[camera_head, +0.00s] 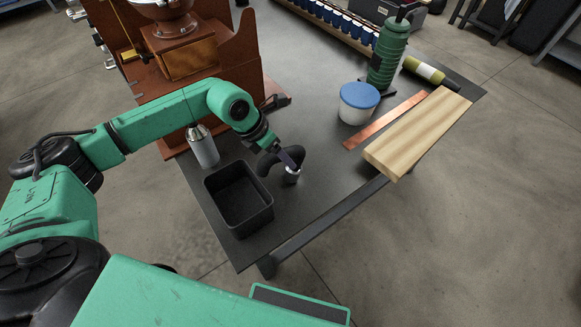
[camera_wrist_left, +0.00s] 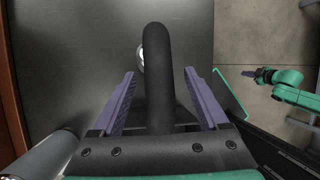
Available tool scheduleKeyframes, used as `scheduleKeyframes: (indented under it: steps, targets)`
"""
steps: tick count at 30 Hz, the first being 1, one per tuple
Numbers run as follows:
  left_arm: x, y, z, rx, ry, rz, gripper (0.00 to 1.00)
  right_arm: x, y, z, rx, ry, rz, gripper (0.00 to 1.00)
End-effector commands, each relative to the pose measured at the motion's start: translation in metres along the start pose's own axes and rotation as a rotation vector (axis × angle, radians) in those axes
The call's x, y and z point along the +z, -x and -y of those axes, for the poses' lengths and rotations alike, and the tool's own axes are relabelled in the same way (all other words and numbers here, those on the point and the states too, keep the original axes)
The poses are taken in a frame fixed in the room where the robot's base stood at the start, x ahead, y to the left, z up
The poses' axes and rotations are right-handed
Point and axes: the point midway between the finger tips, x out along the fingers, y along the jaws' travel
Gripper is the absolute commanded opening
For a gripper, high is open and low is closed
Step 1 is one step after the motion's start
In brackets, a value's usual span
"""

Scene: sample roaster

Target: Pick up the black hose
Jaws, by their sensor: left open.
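The black hose (camera_wrist_left: 158,75) is a thick curved tube in the left wrist view. It runs between the two purple fingers of my left gripper (camera_wrist_left: 160,80), with a visible gap on each side. In the head view the hose (camera_head: 297,153) arches on the dark table, with a shiny metal piece (camera_head: 291,176) by its near end. My left gripper (camera_head: 287,160) is open at the hose and partly hides it. My right gripper (camera_wrist_left: 265,75) shows small at the right of the left wrist view; its jaws are too small to read.
A black open bin (camera_head: 240,200) stands just left of the hose near the table edge. A silver canister (camera_head: 203,147) stands behind it. A blue-lidded tub (camera_head: 358,103), copper strip (camera_head: 385,120) and wooden board (camera_head: 418,130) lie to the right. Bare table separates them from the hose.

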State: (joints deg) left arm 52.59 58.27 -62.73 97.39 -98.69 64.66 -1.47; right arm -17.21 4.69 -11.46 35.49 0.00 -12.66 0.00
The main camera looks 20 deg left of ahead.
Motion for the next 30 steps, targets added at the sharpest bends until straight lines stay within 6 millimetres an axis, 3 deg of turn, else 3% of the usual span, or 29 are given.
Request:
scheduleKeyframes:
  steps: [6, 12, 13, 18, 19, 30]
  targets:
    - [0.001, -0.037, -0.001, -0.002, 0.001, -0.001, 0.77, -0.009, 0.008, 0.004, -0.005, 0.000, -0.014, 0.00]
    - [0.001, -0.040, -0.002, 0.000, 0.001, 0.001, 0.77, -0.006, 0.007, 0.004, -0.006, 0.000, -0.009, 0.00]
    - [0.001, -0.040, -0.002, -0.001, 0.001, 0.001, 0.73, -0.005, 0.007, 0.004, -0.006, 0.000, -0.008, 0.00]
    - [0.001, -0.040, -0.002, -0.001, 0.001, 0.001, 0.08, -0.002, 0.007, 0.004, -0.006, -0.001, -0.003, 0.00]
    - [0.001, -0.040, -0.002, -0.001, 0.001, 0.001, 0.00, -0.002, 0.007, 0.004, -0.006, -0.001, -0.002, 0.00]
    - [0.001, -0.040, -0.002, -0.001, 0.001, 0.001, 0.00, -0.001, 0.007, 0.000, -0.001, -0.001, 0.000, 0.00]
